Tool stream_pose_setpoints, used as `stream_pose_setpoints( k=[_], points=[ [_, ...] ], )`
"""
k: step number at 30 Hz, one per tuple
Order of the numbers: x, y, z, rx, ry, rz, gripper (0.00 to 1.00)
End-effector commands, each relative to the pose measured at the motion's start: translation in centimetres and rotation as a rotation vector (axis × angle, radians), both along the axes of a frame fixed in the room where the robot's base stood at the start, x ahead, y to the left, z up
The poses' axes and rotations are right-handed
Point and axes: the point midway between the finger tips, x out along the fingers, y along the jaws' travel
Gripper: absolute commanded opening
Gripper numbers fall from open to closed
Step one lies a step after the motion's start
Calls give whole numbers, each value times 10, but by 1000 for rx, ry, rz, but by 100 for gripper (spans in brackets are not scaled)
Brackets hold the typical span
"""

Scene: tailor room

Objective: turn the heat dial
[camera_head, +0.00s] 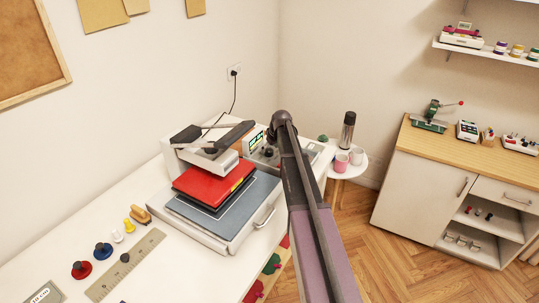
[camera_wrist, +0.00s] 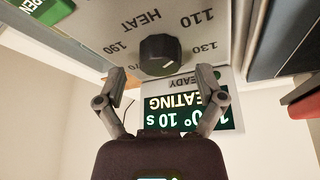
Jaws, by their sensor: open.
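The heat dial (camera_wrist: 160,55) is a black round knob on a light panel in the wrist view, marked HEAT with numbers such as 110, 130 and 190. Where its pointer stands is hard to tell. My gripper (camera_wrist: 161,77) is open, its two fingers spread to either side of the dial's lower edge, and nothing is held. Contact with the dial cannot be told. A lit green-and-black display (camera_wrist: 186,113) shows upside down, with "EATING" and "10 s" readable. In the head view, the heat press (camera_head: 222,160) stands on the white table; my arm hides much of its control panel.
A green button (camera_wrist: 42,12) sits at the upper left of the wrist view. In the head view, a red pad (camera_head: 205,183) lies on the press base. A side table (camera_head: 345,171) with cups and a flask stands behind my arm. Wooden floor is clear at right.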

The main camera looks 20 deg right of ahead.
Motion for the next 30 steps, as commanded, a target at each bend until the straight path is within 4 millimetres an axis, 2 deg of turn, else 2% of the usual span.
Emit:
stream_pose_setpoints(
  k=[6,18,19,20,27,30],
  points=[
    [4,1,-11,0,0,0,88],
    [5,1,-11,0,0,0,88],
    [5,2,-11,0,0,0,85],
    [5,2,-11,0,0,1,76],
    [5,2,-11,0,0,1,5],
    [5,2,-11,0,0,0,5]
  ],
)
